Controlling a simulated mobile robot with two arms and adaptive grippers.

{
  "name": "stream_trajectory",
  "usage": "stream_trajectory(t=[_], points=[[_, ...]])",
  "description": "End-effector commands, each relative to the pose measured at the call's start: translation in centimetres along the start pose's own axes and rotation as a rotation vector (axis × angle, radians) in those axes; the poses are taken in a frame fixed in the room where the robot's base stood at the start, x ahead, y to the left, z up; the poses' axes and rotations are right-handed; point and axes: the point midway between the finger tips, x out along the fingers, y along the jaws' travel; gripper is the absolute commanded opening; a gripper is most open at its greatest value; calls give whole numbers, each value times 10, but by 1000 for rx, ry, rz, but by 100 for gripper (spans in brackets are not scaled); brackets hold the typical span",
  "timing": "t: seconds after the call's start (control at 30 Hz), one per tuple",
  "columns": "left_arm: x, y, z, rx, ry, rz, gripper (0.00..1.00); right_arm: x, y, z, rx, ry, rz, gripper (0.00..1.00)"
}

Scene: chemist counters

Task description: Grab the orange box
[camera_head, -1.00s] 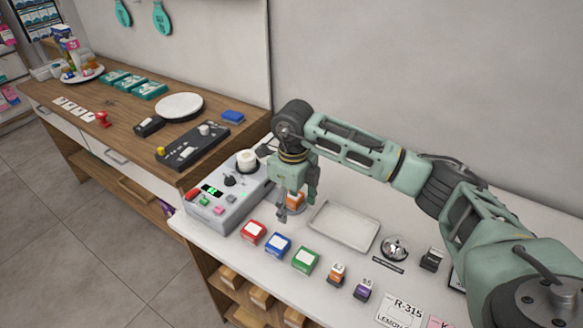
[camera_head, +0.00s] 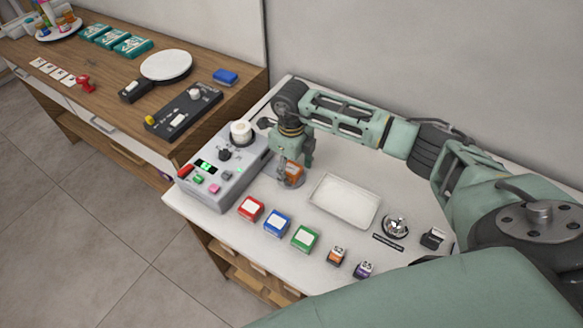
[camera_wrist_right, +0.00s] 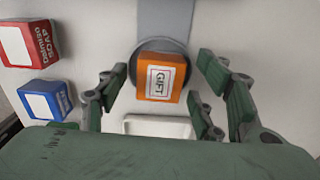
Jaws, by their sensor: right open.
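The orange box (camera_head: 294,170) stands on the white counter, right of the grey control machine, partly hidden by my right gripper (camera_head: 290,180). In the right wrist view the orange box (camera_wrist_right: 160,77) shows a white label reading "GIFT". My right gripper also shows there (camera_wrist_right: 166,100), open, with green-padded fingers apart on both sides of the box. Gaps show between the fingers and the box. My left gripper is not in view.
An empty white tray (camera_head: 345,202) lies right of the box. Red (camera_head: 251,208), blue (camera_head: 277,222) and green (camera_head: 305,238) boxes stand in front. The grey control machine (camera_head: 228,183) is close on the left. A small orange-and-white box (camera_head: 337,256) is nearer the front edge.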

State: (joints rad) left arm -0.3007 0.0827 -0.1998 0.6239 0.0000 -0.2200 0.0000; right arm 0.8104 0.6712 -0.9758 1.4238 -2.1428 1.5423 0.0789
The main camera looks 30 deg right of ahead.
Motion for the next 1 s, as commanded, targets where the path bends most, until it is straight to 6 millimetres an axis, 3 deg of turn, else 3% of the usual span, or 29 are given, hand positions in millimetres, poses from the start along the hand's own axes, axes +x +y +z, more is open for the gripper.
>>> stream_trajectory(t=[0.1,0.27,0.53,0.8,1.0], points=[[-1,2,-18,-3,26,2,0,4,0,0,1,0,0,61],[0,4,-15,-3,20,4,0,4,0,0,0,0,0,61],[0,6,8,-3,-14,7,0,4,0,0,0,0,0,37],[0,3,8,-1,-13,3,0,4,0,0,1,0,0,14],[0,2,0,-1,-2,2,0,4,0,0,1,-1,-1,11]])
